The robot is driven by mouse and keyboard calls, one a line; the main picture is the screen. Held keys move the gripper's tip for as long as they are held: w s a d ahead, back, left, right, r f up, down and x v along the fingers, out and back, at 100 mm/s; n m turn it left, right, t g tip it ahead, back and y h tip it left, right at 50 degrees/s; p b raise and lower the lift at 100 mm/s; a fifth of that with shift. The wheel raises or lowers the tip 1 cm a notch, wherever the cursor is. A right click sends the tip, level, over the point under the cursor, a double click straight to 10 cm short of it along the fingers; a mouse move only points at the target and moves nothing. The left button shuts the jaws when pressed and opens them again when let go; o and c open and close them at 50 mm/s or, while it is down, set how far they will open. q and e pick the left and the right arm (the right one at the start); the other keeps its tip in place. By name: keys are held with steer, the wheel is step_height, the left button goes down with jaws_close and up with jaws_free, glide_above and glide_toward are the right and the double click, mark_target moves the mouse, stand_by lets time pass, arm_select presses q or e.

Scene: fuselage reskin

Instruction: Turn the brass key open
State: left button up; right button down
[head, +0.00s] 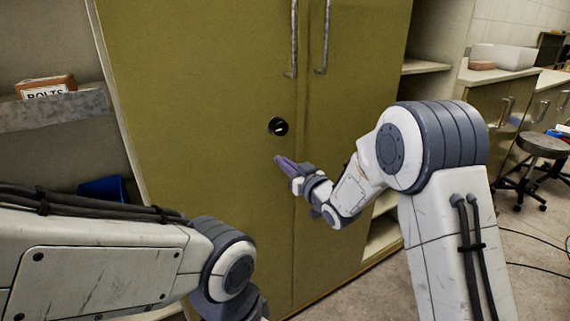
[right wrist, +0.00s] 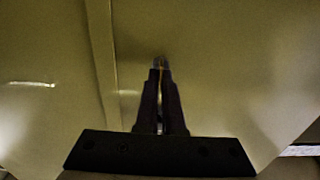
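The olive cabinet (head: 225,65) has a round black lock (head: 279,126) on its left door, close to the seam. A small bright mark shows at the lock's middle; it is too small to tell whether it is the brass key or a slot. My right gripper (head: 279,160) is just below the lock, apart from it. In the right wrist view, its dark fingers (right wrist: 160,64) lie close together before the door. A thin orange-yellow line shows between the tips, too small to identify. My left arm enters at the lower left; its gripper is out of view.
Two vertical bar handles (head: 293,40) (head: 325,40) stand out above the lock. A box marked BOLTS (head: 46,87) and a blue bin (head: 103,189) are on shelves at left. A stool (head: 543,146) and a counter (head: 497,73) are at right.

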stand_by(0.6)
steer(key=shift+s+a+f+n+b, duration=0.1)
steer(key=shift+f+n+b, duration=0.05)
steer(key=shift+n+b, duration=3.05)
steer(key=shift+s+a+f+n+b, duration=0.1)
steer(key=shift+n+b, duration=2.7)
steer(key=shift+b, duration=0.8)
steer(key=shift+a+f+n+b, duration=0.1)
steer(key=shift+f+n+b, duration=0.05)
steer(key=shift+n+b, duration=3.05)
steer(key=c, duration=1)
jaws_free()
steer(key=shift+c, duration=0.2)
